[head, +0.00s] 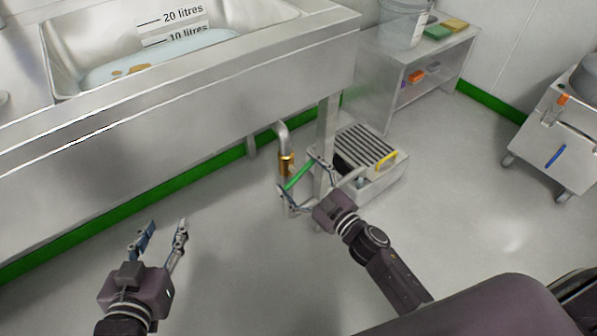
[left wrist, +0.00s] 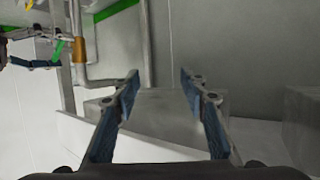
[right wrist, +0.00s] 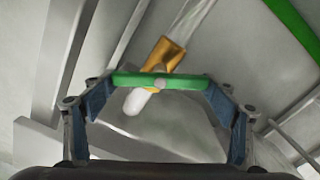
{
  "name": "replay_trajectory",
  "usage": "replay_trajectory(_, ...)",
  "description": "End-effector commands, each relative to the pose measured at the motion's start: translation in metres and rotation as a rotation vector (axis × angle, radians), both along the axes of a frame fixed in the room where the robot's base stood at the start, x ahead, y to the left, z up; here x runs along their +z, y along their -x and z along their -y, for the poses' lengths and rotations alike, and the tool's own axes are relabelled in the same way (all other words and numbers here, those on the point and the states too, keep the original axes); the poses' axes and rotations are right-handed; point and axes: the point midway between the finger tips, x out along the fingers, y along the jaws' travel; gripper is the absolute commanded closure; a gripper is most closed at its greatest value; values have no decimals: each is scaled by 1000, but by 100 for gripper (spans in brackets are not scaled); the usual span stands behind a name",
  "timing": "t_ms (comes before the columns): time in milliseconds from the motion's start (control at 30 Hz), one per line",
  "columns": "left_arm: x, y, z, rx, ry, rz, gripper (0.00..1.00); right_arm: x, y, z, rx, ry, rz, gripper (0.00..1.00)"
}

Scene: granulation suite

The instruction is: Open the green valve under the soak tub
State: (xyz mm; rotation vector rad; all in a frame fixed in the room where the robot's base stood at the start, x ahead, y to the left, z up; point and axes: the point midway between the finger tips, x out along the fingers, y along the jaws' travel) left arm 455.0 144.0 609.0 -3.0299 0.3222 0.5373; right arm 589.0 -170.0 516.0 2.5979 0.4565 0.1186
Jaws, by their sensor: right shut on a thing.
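The soak tub (head: 255,68) is a steel sink at the upper left, holding pale liquid. A drain pipe (head: 282,131) runs down from under it to a brass valve body (head: 287,164), also seen in the right wrist view (right wrist: 163,55). The green valve handle (head: 299,177) crosses the pipe at an angle; in the right wrist view the handle (right wrist: 185,81) spans between both fingertips. My right gripper (head: 303,182) is shut on the handle, a fingertip at each end. My left gripper (head: 164,228) is open and empty above the floor, left of the valve.
A tub leg (head: 325,130) stands just right of the valve. Behind it is a grated floor box (head: 385,180) with a yellow handle. A steel shelf (head: 437,60) holds a clear bucket (head: 402,22). A wheeled cart (head: 560,140) stands at right. Floor around my left gripper is clear.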

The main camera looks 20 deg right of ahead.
Motion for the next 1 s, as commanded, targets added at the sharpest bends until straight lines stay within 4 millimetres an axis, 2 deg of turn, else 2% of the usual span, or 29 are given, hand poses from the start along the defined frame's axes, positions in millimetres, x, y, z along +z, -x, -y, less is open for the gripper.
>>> replay_trajectory(233,-7,4,-2,2,-8,-33,60,-1,0,-1,0,220,81,45)
replay_trajectory(533,0,0,0,0,0,2,60,-3,1,-3,0,489,179,45)
replay_trajectory(1000,41,-15,10,-13,47,193,60,-7,1,-4,1,856,311,45)
